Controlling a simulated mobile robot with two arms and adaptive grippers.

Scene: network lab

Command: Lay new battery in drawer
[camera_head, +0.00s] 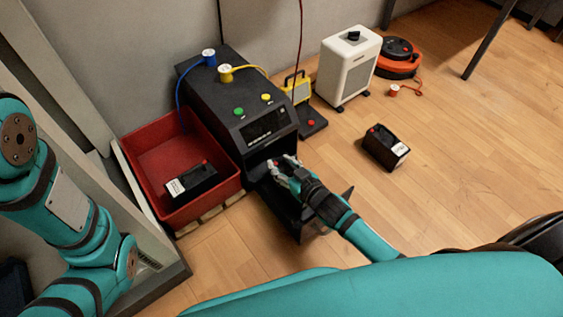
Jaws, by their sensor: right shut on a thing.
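The black power unit (235,100) stands against the wall. Its drawer (309,227) is out at the front, low over the floor. My right gripper (284,168) is over the drawer, close to the unit's front, shut on a dark thing that looks like a battery; the hand and arm hide most of it. Another black battery (386,147) with a white label stands on the floor to the right. A further black battery (191,182) lies in the red crate (221,189). My left arm shows at the left edge, but its gripper is out of view.
A blue plug (209,57) and a yellow plug (225,73) with cables sit on the unit. A white heater (347,66), an orange cable reel (398,57) and a yellow work lamp (298,87) stand behind.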

